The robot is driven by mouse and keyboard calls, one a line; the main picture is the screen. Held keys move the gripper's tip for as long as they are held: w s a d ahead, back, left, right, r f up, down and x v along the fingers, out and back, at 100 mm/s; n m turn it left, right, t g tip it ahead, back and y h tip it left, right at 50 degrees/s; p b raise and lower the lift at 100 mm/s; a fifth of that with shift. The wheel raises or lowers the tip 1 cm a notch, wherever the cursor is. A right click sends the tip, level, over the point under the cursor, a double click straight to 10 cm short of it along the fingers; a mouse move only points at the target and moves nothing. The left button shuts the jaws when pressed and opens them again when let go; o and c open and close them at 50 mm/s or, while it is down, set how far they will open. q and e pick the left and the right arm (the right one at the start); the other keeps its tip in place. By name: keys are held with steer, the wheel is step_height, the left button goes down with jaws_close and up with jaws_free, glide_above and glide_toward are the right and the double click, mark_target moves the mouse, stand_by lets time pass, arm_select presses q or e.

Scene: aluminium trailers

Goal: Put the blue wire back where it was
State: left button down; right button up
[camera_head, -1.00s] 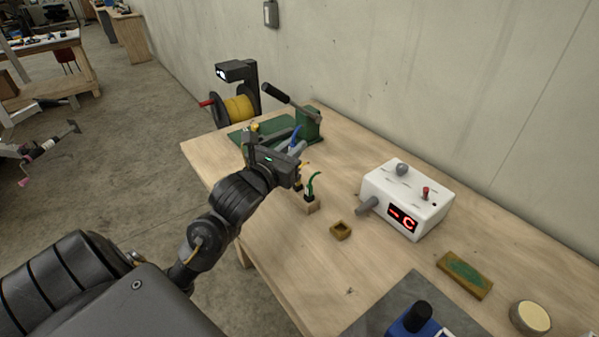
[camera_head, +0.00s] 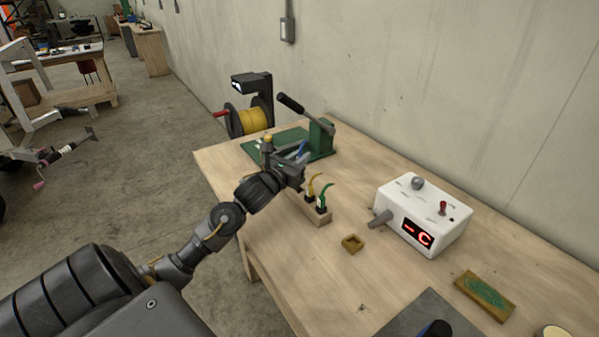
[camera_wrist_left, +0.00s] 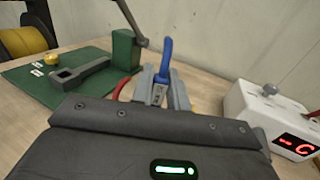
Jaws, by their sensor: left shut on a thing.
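The blue wire (camera_wrist_left: 167,55) stands up between the fingers of my left gripper (camera_wrist_left: 162,88) in the left wrist view. A bit of its blue also shows in the head view (camera_head: 302,148). My left gripper (camera_head: 298,168) is shut on it, at the far-left end of a wooden block (camera_head: 318,214). The block holds a yellow wire (camera_head: 312,188) and a green wire (camera_head: 325,193) upright in black plugs. The block's far end is hidden behind the gripper. A red curved piece (camera_wrist_left: 122,88) shows beside the fingers in the wrist view. My right gripper is out of view.
A green press with a lever (camera_head: 320,137) and green mat stand behind the gripper, near a yellow spool (camera_head: 250,121).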

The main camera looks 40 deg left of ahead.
arm_select(q)
steer(key=shift+a+f, duration=0.1)
steer(key=shift+f, duration=0.05)
steer(key=f, duration=0.1)
steer(key=f+b, duration=0.2)
steer(key=shift+w+a+f, duration=0.2)
steer(key=shift+w+f, duration=0.05)
steer(key=shift+f, duration=0.15)
steer(key=shift+r, duration=0.1)
steer(key=shift+f+b, duration=0.55)
steer(key=shift+b, duration=0.2)
steer(key=c, duration=1.4)
jaws_free()
steer(key=shift+r, duration=0.1)
steer(key=shift+o, duration=0.2)
